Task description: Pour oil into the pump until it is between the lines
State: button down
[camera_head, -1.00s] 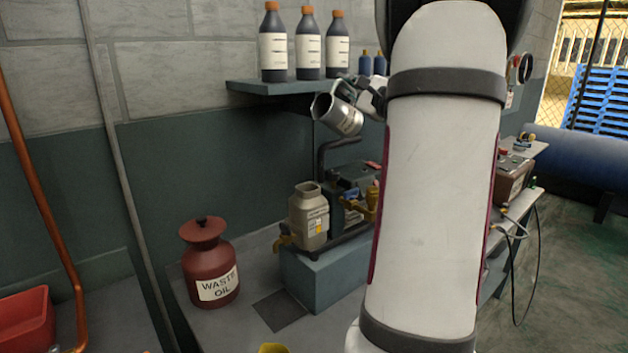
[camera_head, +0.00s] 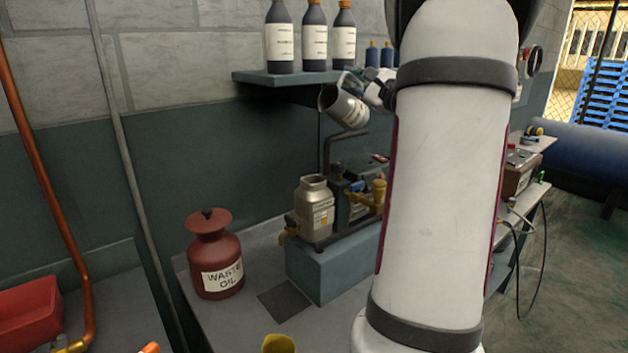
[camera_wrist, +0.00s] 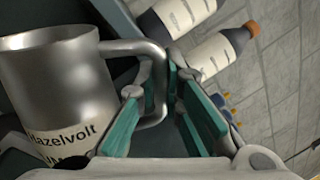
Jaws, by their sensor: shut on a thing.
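A metal jug (camera_head: 343,106) with a white label hangs tilted in the air, its mouth toward the left, above the pump. In the wrist view the jug (camera_wrist: 60,85) fills the left side, and its handle runs between the green finger pads. My gripper (camera_wrist: 165,105) is shut on this handle; in the head view my gripper (camera_head: 374,90) is partly hidden by my arm. The pump (camera_head: 350,195) stands on a blue-grey block below, with a beige tank (camera_head: 314,208) and brass fittings. No oil stream shows. The pump's level lines cannot be made out.
A shelf (camera_head: 285,79) with several dark bottles is close behind the jug. A red waste oil can (camera_head: 213,257) stands left of the block (camera_head: 325,268). A yellow cup-like thing (camera_head: 278,344) is at the front edge. The bench between them is mostly clear.

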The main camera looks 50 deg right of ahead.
jog(key=shift+d+m, duration=0.2)
jog(key=shift+m, duration=0.7)
jog(key=shift+s+d+r+p, duration=0.1)
jog(key=shift+p, duration=0.3)
